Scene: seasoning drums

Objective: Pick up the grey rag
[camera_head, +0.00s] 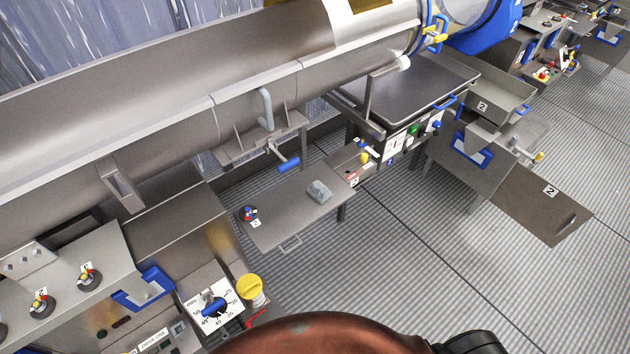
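The grey rag (319,191) lies crumpled on a small metal table (283,223), toward its far right part. Nothing covers the rag. Neither of my grippers can be seen in the head view. A reddish-brown rounded shape and a black part at the bottom edge seem to be mine, and no fingers show on them.
A knob with a tag (249,214) sits at the table's left end. A long metal trough (180,120) with a blue-handled lever (288,165) runs above and behind the table. A control box with a dial (214,305) stands front left.

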